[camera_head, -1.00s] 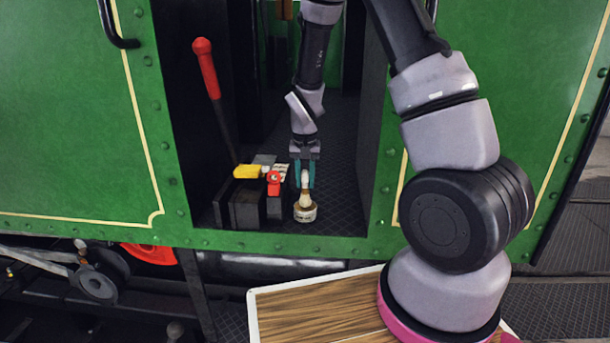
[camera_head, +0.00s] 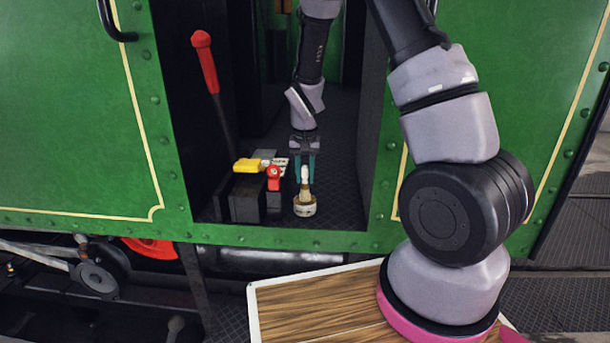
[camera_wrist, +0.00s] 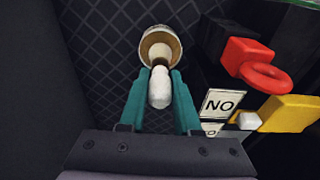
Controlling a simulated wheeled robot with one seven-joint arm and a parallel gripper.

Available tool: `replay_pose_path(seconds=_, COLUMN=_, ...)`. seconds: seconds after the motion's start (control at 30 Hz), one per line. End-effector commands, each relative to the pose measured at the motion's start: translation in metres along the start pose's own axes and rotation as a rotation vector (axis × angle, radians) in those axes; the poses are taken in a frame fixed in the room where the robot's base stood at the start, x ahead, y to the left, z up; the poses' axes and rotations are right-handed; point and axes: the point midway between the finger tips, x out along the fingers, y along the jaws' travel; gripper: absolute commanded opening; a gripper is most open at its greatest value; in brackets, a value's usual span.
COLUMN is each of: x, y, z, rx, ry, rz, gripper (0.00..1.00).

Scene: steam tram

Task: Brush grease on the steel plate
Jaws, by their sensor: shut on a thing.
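A brush with a pale handle (camera_wrist: 159,87) stands upright between my gripper's teal fingers. My gripper (camera_head: 305,181) is shut on the handle, just inside the green doorway; its fingers also show in the wrist view (camera_wrist: 162,78). The brush's lower end is over or in a small round tin (camera_head: 305,211) on the dark floor. The tin has a pale rim in the wrist view (camera_wrist: 146,35). Whether the bristles touch the tin's contents is hidden. I cannot make out the steel plate for certain in either view.
Left of the tin stand dark blocks (camera_head: 246,205), a red ring-handled part (camera_head: 273,178) and a yellow piece (camera_head: 246,165). In the wrist view a sign reads "NO" (camera_wrist: 219,104). A red-handled lever (camera_head: 206,65) rises behind. Patterned floor (camera_head: 343,205) is clear to the right.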

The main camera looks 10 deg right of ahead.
Motion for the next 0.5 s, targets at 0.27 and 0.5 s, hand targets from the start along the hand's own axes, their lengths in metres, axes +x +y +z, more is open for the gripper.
replay_pose_path(seconds=0.27, x=0.0036, y=0.0001, z=0.0006, rx=0.000, ry=-0.001, rz=0.000, gripper=0.00)
replay_pose_path(seconds=0.5, x=0.0064, y=0.0001, z=0.0010, rx=0.001, ry=-0.001, rz=0.000, gripper=0.00)
